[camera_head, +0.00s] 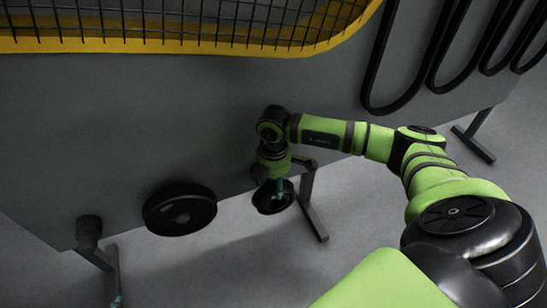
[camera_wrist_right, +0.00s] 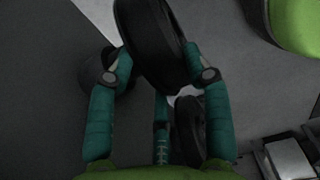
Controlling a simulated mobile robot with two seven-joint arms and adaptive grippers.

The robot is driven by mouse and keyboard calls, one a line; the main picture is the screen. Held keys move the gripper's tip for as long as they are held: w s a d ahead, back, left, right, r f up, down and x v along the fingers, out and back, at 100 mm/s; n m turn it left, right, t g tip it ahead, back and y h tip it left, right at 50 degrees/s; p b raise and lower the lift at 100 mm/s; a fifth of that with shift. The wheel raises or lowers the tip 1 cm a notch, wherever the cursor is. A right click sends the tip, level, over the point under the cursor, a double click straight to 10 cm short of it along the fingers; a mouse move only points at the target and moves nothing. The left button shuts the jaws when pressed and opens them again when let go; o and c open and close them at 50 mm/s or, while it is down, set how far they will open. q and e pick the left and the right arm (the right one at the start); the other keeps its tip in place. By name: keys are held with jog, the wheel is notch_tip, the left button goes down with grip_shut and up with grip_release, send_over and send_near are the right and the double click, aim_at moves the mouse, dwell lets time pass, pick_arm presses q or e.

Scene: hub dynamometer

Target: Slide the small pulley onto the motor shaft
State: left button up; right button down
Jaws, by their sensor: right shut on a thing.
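The small pulley (camera_head: 273,199) is a black disc-like wheel below the right gripper in the head view. My right gripper (camera_head: 279,183) is shut on it, in front of the lower part of the grey panel. In the right wrist view, the teal fingers (camera_wrist_right: 157,62) reach either side of a thick black round rim (camera_wrist_right: 150,35), which looks like the held pulley. The motor shaft cannot be made out clearly. My left gripper is not in view.
A larger black wheel (camera_head: 180,210) sits on the grey panel (camera_head: 110,130) to the left, with a dark cylinder (camera_head: 88,228) further left. A yellow-framed mesh guard (camera_head: 190,44) spans the top. Black belts (camera_head: 392,95) hang at right. Panel feet (camera_head: 312,215) stand on the floor.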

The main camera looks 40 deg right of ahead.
jog(key=shift+s+a+r, duration=0.1)
jog(key=shift+s, duration=0.25)
jog(key=shift+s+a+p, duration=0.1)
jog(key=shift+s+p, duration=0.25)
jog(key=shift+p, duration=0.2)
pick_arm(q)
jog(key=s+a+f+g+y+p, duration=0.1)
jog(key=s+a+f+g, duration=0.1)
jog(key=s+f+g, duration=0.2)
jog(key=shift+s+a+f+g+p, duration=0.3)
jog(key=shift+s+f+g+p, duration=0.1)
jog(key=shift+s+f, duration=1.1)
pick_arm(e)
jog(key=shift+s+a, duration=0.2)
jog(key=shift+s, duration=0.55)
jog(key=shift+s+a, duration=0.15)
jog(key=shift+s, duration=0.55)
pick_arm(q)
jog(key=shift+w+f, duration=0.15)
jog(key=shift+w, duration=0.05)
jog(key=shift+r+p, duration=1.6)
pick_arm(e)
jog(key=s+a, duration=0.1)
jog(key=s, duration=0.5)
jog(key=shift+a, duration=0.2)
jog(key=shift+w, duration=0.1)
